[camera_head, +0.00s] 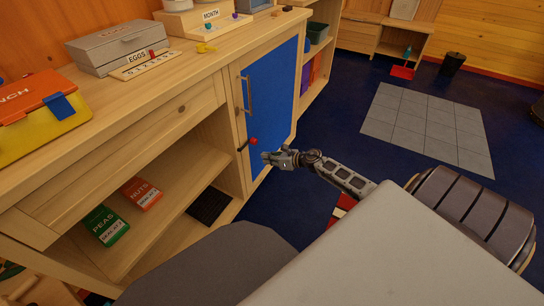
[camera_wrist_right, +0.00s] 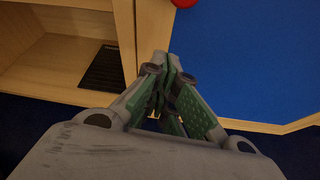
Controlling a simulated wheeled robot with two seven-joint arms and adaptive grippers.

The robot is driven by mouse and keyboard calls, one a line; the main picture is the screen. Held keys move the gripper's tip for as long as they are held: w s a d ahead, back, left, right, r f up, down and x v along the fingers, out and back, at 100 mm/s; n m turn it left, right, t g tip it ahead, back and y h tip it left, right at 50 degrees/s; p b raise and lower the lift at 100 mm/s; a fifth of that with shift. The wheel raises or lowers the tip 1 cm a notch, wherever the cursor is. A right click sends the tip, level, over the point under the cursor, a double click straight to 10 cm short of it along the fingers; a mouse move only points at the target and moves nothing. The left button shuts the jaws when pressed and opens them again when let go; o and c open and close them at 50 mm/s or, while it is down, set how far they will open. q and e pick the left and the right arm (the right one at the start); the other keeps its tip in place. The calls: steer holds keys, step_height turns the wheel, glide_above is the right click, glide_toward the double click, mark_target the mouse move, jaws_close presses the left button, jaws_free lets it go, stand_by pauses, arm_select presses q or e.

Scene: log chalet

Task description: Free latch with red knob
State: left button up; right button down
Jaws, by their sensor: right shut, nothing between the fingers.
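The blue cabinet door (camera_head: 275,85) stands closed in its wooden frame. A latch with a red knob (camera_head: 253,141) sits low at the door's left edge; its dark bar (camera_head: 243,147) runs down to the left onto the frame. The red knob also shows at the top edge of the right wrist view (camera_wrist_right: 184,2). My right gripper (camera_head: 266,158) is shut and empty, just below and slightly right of the knob, apart from it in the picture. In the right wrist view, its fingertips (camera_wrist_right: 168,58) are together near the door's edge. My left gripper is not in view.
A vertical handle (camera_head: 246,95) is above the latch. Left is an open shelf with a green PEAS box (camera_head: 106,226), a red NUTS box (camera_head: 142,193) and a dark grate (camera_head: 209,205). The countertop holds a grey EGGS box (camera_head: 120,47) and a lunch box (camera_head: 35,115).

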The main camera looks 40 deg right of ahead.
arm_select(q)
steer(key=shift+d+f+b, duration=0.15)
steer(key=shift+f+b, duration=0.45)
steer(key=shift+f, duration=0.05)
arm_select(e)
steer(key=shift+w+a+r, duration=0.3)
steer(key=shift+w+r, duration=0.35)
steer(key=shift+w, duration=0.3)
steer(key=shift+w+a+r, duration=0.3)
steer(key=shift+w+r, duration=0.3)
steer(key=shift+w, duration=0.3)
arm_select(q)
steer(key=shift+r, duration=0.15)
arm_select(e)
steer(key=shift+r, duration=0.1)
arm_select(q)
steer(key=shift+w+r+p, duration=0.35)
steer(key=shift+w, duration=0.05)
arm_select(e)
steer(key=shift+d+r+n, duration=0.15)
steer(key=shift+n, duration=0.15)
